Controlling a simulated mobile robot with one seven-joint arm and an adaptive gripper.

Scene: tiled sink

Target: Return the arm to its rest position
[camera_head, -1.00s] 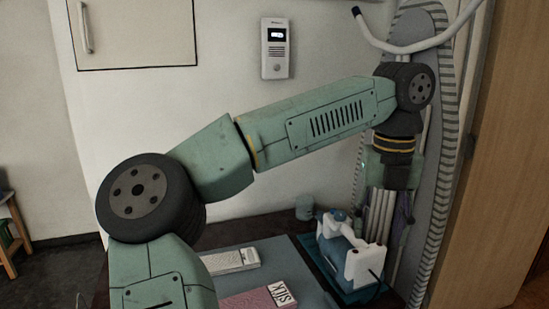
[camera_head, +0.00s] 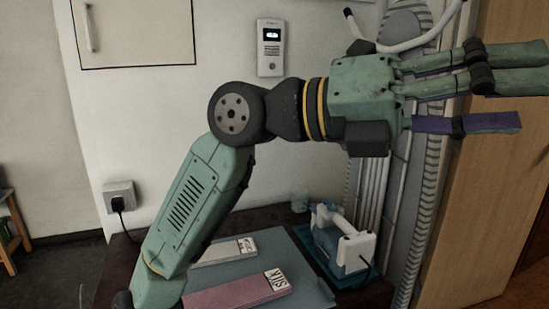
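My green arm rises from the bottom left of the head view and bends at a dark round joint. From there my wrist points level to the right. My gripper (camera_head: 526,98) is open and empty at the upper right, its green and purple fingers spread and pointing right. It is raised above the desk, in front of the ironing board and the wooden panel in the picture. I cannot tell its distance from them.
The ironing board (camera_head: 415,228) leans beside the wooden panel (camera_head: 490,180). An intercom (camera_head: 270,47) hangs on the wall.

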